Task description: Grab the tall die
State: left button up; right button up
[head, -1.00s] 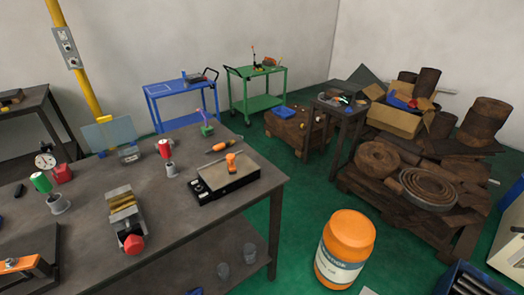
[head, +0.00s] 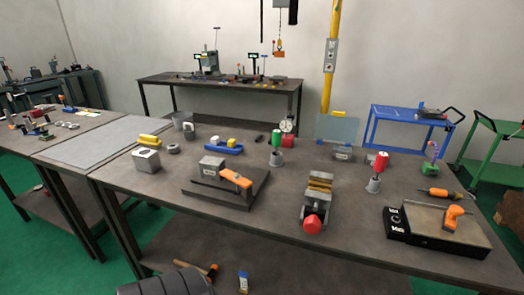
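I cannot tell for sure which thing is the tall die. A grey metal block (head: 146,161) stands near the left end of the dark workbench (head: 290,205), with a grey ring (head: 174,149) beside it. Another grey block (head: 211,167) sits on a black stepped plate (head: 225,190), next to an orange clamp-like part (head: 237,179). A vise (head: 318,191) with a red knob stands right of the plate. Neither gripper is in view.
Red- and green-topped cylinders (head: 376,171) (head: 276,148), a blue tray (head: 224,147) and a black box with an orange tool (head: 437,229) also occupy the bench. A grey-topped table (head: 95,143) adjoins it at left. Bare bench top lies left of the vise.

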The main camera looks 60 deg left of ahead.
aim_at(211, 167)
jog(key=u, duration=2.25)
jog(key=i+j+z, duration=0.15)
jog(key=j, duration=0.2)
jog(key=i+j+z, duration=0.15)
jog(key=j, duration=0.25)
jog(key=i+j+z, duration=0.15)
jog(key=j, duration=0.25)
jog(key=i+j+z, duration=0.15)
jog(key=j, duration=0.3)
